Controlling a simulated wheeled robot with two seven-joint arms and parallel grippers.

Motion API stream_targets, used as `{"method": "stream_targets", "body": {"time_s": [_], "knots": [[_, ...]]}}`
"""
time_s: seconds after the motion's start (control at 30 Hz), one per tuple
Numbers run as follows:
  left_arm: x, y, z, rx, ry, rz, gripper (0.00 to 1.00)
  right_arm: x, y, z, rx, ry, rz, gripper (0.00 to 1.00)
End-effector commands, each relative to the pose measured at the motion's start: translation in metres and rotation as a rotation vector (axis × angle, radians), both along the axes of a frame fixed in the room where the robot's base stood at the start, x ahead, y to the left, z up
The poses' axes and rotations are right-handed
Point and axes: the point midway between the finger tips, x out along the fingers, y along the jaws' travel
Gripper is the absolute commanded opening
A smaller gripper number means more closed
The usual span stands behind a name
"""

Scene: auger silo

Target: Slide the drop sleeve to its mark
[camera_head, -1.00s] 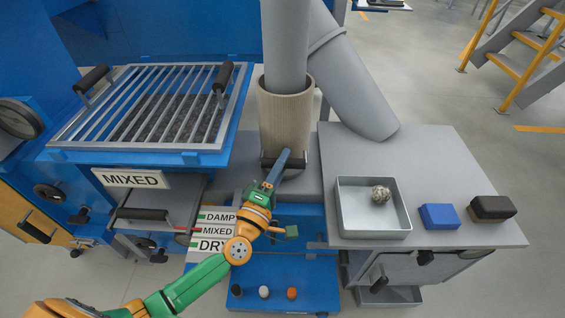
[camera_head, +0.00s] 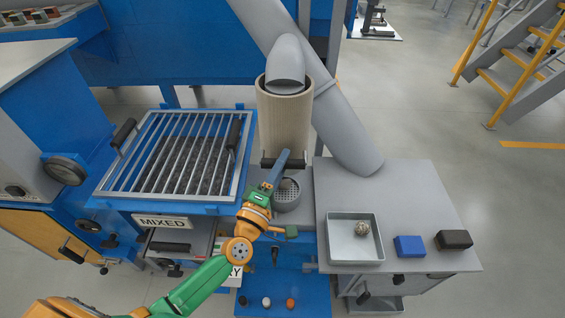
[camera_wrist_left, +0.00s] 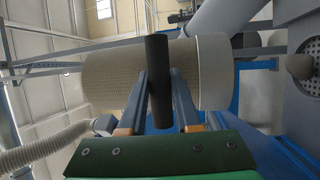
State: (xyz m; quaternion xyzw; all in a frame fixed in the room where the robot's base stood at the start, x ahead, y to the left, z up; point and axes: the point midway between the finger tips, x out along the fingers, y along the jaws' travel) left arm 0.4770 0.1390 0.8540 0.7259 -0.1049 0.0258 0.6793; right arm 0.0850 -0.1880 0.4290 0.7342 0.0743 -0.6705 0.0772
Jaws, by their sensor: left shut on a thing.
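The drop sleeve (camera_head: 284,122) is a beige ribbed cylinder around the grey drop pipe (camera_head: 286,68). It stands upright, with its lower end above a grey round cup with a perforated inside (camera_head: 288,198). A dark bar handle (camera_head: 299,164) crosses the sleeve's lower front. My left gripper (camera_head: 284,160) is shut on this handle. In the left wrist view the gripper (camera_wrist_left: 161,88) has its fingers on either side of the dark handle (camera_wrist_left: 158,60), with the sleeve (camera_wrist_left: 110,78) lying sideways behind it. I cannot make out the mark. My right gripper is not in view.
A barred grate (camera_head: 180,150) with a MIXED sign (camera_head: 163,222) is on the left. On the right, a grey bench (camera_head: 400,195) holds a metal tray (camera_head: 341,257) with a speckled ball, a blue block (camera_head: 409,246) and a black block (camera_head: 454,239).

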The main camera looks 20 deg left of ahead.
Motion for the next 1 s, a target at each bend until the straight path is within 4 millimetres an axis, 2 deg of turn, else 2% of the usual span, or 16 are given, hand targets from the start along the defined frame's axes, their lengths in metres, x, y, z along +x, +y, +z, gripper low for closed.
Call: {"method": "stream_targets", "body": {"time_s": [0.07, 0.43, 0.47, 0.57, 0.87, 1.0], "knots": [[0.000, 0.001, 0.007, -0.001, -0.002, 0.003, 0.00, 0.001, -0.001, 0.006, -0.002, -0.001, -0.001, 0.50], [0.000, 0.001, 0.006, -0.001, -0.002, 0.002, 0.00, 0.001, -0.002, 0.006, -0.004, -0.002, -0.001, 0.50], [0.000, 0.001, 0.006, -0.001, -0.002, 0.002, 0.34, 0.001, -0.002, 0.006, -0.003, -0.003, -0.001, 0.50], [0.000, 0.000, 0.006, 0.000, -0.001, 0.002, 0.61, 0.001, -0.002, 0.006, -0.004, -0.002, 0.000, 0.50], [-0.002, 0.000, 0.005, 0.000, 0.001, 0.000, 0.61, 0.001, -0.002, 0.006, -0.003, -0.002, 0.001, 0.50], [-0.026, 0.003, -0.001, -0.001, 0.003, -0.001, 0.61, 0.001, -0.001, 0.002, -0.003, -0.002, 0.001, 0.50]]}}
